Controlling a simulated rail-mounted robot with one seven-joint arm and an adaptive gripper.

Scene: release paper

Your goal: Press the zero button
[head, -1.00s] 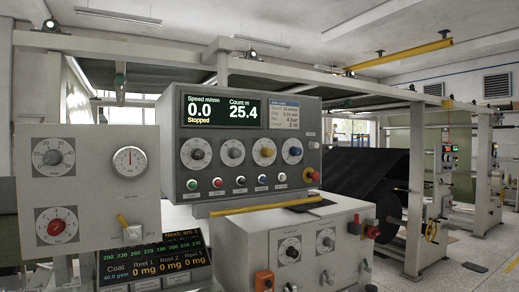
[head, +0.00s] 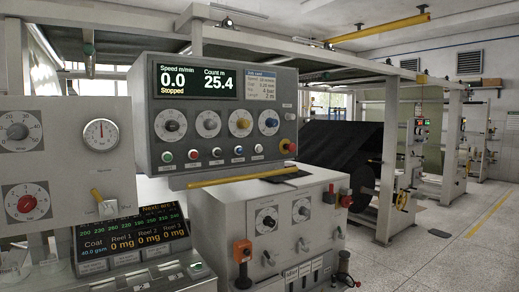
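The grey control console (head: 215,120) stands in the upper middle of the head view. Its display (head: 200,82) reads speed 0.0 m/min, "Stopped", and count 25.4 m. My gripper is not in view.
Several round dials sit above the buttons, and a red stop knob (head: 289,146) is at the right. A yellow bar (head: 235,179) runs below the console. A dial panel (head: 65,165) stands at left, a lower cabinet (head: 285,215) beneath. Open floor (head: 460,235) lies at right.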

